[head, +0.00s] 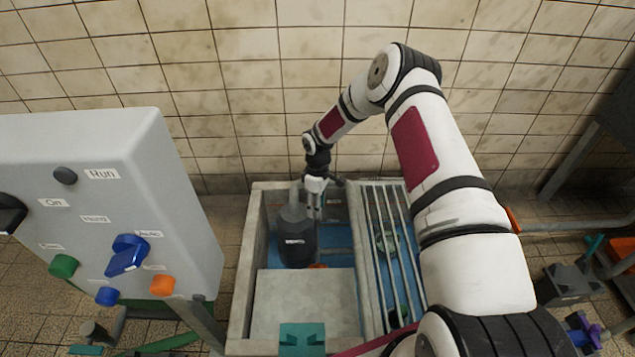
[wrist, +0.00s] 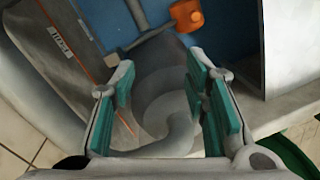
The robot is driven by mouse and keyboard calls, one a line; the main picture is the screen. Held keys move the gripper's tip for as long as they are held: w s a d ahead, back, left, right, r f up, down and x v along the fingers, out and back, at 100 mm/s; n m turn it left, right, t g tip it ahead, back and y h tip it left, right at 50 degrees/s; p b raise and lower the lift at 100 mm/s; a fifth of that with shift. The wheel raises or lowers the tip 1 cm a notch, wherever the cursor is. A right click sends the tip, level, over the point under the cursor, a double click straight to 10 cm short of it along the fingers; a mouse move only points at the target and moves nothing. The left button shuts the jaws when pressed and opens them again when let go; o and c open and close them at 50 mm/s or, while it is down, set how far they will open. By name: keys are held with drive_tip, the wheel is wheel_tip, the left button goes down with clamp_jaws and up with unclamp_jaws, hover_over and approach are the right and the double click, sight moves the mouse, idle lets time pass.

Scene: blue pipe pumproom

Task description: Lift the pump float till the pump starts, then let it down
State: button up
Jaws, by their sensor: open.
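The pump (head: 297,241) is a dark grey body with a white label, standing in blue water inside a concrete pit. The float is the small orange piece (wrist: 187,15) at the top of the wrist view, on a thin grey arm. In the head view a bit of orange (head: 318,266) shows low beside the pump. My gripper (head: 314,208) points down into the pit, behind and right of the pump. In the wrist view its teal-padded fingers (wrist: 160,68) are apart, with a curved grey pipe (wrist: 172,135) seen between and beyond them. The float is ahead of the fingertips, not between them.
A grey control panel (head: 100,210) stands left, with a dark Run lamp (head: 65,176), a blue selector (head: 127,255) and coloured buttons. A metal grating (head: 378,230) covers the pit's right part. A concrete slab (head: 300,300) covers its front. The tiled wall is close behind.

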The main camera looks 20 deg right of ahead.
drive_tip(key=w+d+r, duration=0.1)
drive_tip(key=w+r, duration=0.3)
drive_tip(key=r, duration=0.1)
drive_tip(key=shift+w+d+r, duration=0.2)
drive_tip(key=shift+w+r, duration=0.15)
idle(0.5)
drive_tip(key=shift+b, duration=0.35)
wheel_tip(320, 180, up, 12)
drive_tip(key=w, duration=0.1)
drive_tip(key=shift+w+d, duration=0.25)
drive_tip(key=shift+w, duration=0.05)
drive_tip(key=shift+f, duration=0.1)
idle(0.4)
